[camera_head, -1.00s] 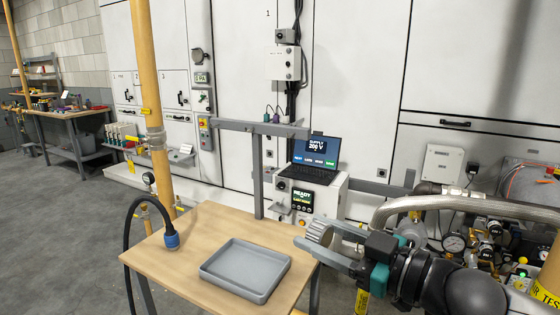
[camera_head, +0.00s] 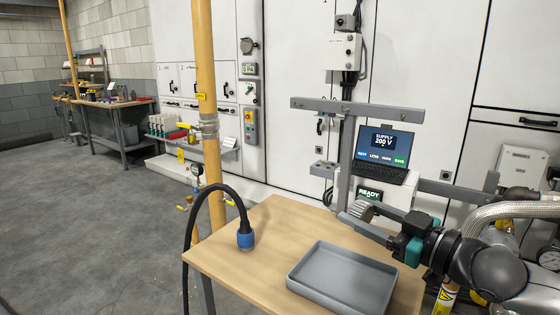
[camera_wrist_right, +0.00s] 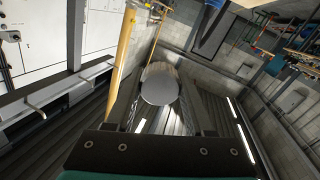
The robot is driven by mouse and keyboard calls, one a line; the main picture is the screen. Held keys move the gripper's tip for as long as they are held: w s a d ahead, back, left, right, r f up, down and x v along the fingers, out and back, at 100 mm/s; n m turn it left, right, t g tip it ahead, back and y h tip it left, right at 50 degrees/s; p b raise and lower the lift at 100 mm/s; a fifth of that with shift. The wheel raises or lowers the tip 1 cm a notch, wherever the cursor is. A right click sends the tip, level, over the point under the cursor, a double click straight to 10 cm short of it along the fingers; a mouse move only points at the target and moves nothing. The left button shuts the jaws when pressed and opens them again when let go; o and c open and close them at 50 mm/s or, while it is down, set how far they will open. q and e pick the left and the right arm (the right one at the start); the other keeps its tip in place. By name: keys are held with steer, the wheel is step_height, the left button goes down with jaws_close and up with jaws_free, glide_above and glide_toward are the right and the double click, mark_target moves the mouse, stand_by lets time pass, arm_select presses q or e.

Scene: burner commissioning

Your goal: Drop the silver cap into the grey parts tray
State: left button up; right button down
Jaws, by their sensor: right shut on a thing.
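The silver cap (camera_head: 362,210) is a round, ribbed metal piece between the fingers of my right gripper (camera_head: 366,214). The gripper is shut on it and holds it in the air, behind the tray in the head view. In the right wrist view the cap (camera_wrist_right: 160,84) shows its round pale face between the two fingers. The grey parts tray (camera_head: 345,272) is a shallow, empty rectangular tray on the wooden table. My left gripper is in neither view.
The wooden table (camera_head: 262,228) has bare room left of the tray. A black cable with a blue connector (camera_head: 246,239) hangs at its left side, near a yellow pipe (camera_head: 205,105). A laptop (camera_head: 384,152) and a grey post frame (camera_head: 349,150) stand behind the gripper.

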step_height(320, 180, down, 5)
steer(key=shift+f+b, duration=0.15)
steer(key=shift+b, duration=0.7)
steer(key=c, duration=0.6)
jaws_free()
steer(key=o, duration=0.4)
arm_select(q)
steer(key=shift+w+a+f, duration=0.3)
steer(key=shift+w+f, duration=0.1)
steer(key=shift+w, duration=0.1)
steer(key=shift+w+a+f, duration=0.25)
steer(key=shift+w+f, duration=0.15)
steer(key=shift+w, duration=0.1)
